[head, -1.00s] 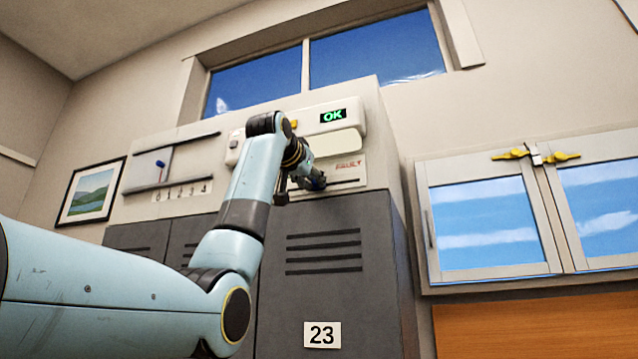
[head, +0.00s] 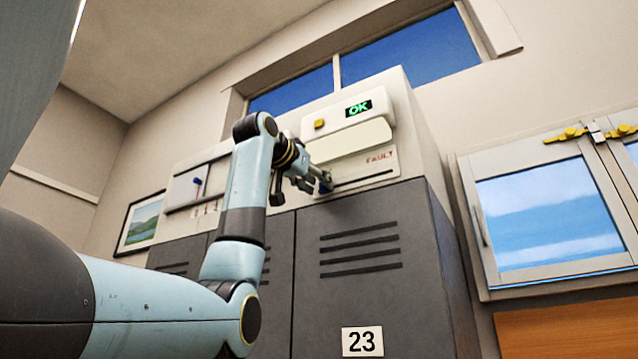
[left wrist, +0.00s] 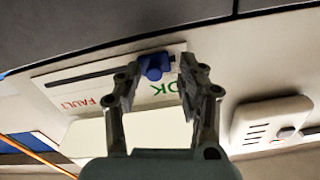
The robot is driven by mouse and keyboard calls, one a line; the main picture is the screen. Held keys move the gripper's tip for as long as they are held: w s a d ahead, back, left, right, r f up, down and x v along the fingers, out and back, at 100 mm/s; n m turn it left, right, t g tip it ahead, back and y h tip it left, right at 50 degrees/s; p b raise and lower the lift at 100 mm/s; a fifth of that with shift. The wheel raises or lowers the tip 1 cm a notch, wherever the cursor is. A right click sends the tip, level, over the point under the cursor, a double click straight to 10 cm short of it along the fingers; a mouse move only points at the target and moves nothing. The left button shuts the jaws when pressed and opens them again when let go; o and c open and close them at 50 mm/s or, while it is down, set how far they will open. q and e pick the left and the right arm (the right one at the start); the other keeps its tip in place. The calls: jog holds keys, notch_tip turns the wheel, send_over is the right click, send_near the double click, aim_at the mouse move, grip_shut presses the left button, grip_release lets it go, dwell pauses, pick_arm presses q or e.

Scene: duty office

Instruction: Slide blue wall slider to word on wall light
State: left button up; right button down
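The blue slider knob (left wrist: 154,68) sits near one end of a dark slot in a white plate on the wall cabinet. In the left wrist view the green word OK (left wrist: 163,90) is beside it, and the red word FAULT (left wrist: 92,101) is at the slot's other end. The wall light (head: 358,108) glows green and reads OK. My left gripper (left wrist: 157,78) is open, with one finger on each side of the knob. The knob is close to one finger, with a gap to the other; I cannot tell whether they touch. My right gripper is not in view.
Another panel with a blue knob (head: 197,183) on a vertical slot is left of my arm. A white vented box (left wrist: 268,122) is beside the plate. Grey lockers (head: 370,300) stand below. A glazed cabinet (head: 550,215) with a yellow latch is at right.

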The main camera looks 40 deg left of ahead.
pick_arm(q)
jog(key=v, duration=1.2)
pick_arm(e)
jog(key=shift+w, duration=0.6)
pick_arm(q)
jog(key=shift+f, duration=0.15)
